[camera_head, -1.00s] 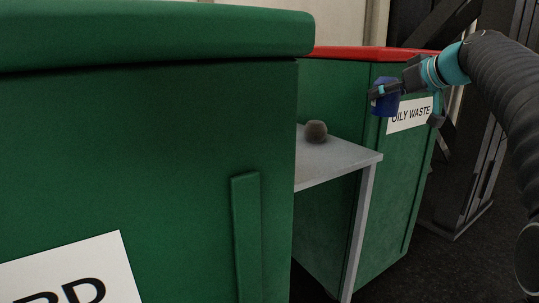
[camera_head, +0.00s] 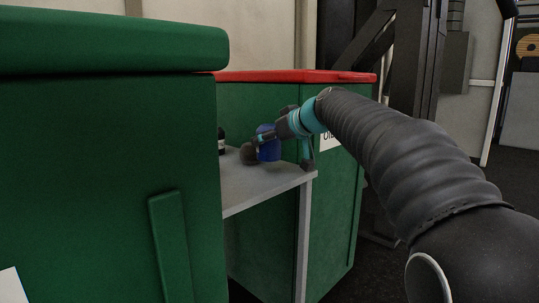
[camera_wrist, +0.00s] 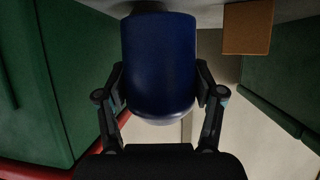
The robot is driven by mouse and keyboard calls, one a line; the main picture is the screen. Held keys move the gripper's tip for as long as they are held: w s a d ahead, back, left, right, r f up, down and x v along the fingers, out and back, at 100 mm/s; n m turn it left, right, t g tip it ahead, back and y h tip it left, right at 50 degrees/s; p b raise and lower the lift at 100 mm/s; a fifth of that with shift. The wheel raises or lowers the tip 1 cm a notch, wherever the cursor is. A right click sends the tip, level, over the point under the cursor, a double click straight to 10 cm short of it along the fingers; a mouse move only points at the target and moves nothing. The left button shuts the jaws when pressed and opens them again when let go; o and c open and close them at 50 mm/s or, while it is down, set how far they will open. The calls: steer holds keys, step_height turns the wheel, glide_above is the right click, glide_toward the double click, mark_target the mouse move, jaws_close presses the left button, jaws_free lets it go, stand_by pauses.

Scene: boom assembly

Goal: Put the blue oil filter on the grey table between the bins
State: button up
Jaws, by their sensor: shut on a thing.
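The blue oil filter (camera_head: 268,150) is held by my gripper (camera_head: 270,139) over the grey table (camera_head: 262,190), between the two green bins. In the wrist view the filter (camera_wrist: 158,60) stands between the two fingers (camera_wrist: 160,92), which close on its sides. My gripper is shut on it. The filter is close to the table top; I cannot tell whether its base touches. A dark brown round thing (camera_head: 249,154) on the table sits just left of the filter in the head view and seems close to it.
The near green bin (camera_head: 110,160) fills the left. The far green bin (camera_head: 335,200) has a red lid (camera_head: 290,76). A dark bottle (camera_head: 221,141) stands at the table's back left. An orange-brown block (camera_wrist: 247,27) shows in the wrist view. The table's front right part is clear.

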mark_target(278, 149)
steer(key=shift+f+b, duration=0.45)
steer(key=shift+f, duration=1.35)
steer(key=shift+f, duration=0.2)
steer(key=o, duration=1.4)
steer(key=shift+r, duration=0.15)
steer(key=shift+s+d+r, duration=0.1)
steer(key=shift+d+r, duration=0.05)
steer(key=v, duration=1.1)
steer(key=shift+s+d, duration=0.25)
